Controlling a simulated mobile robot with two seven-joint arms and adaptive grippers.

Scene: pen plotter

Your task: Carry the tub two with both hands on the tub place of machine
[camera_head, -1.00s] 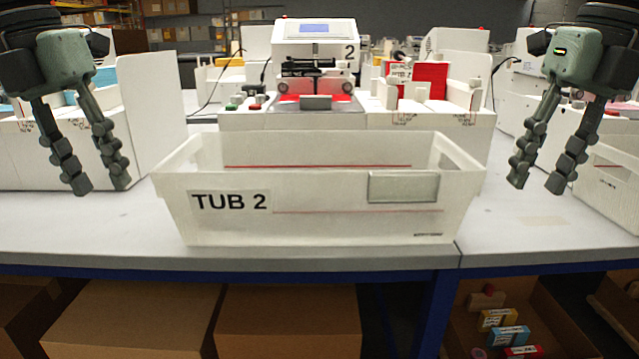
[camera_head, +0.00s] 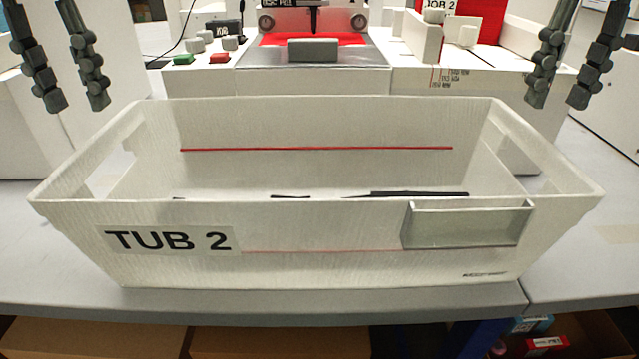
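The white tub labelled TUB 2 (camera_head: 320,230) stands upright on the grey table, near its front edge. It has cut-out handles at both ends and a clear card pocket on its front. Some dark flat things lie inside, mostly hidden by the front wall. The machine (camera_head: 314,50) with a red strip stands behind the tub; its top is cut off. My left gripper (camera_head: 78,105) is open and empty, above and behind the tub's left end. My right gripper (camera_head: 556,105) is open and empty, above and behind the right end. Neither touches the tub.
Green and red buttons (camera_head: 219,58) sit on the machine's left side. A white unit with a red panel (camera_head: 470,25) stands at the back right. Bare table (camera_head: 30,270) shows left and right of the tub. Cardboard boxes (camera_head: 280,342) are below the table.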

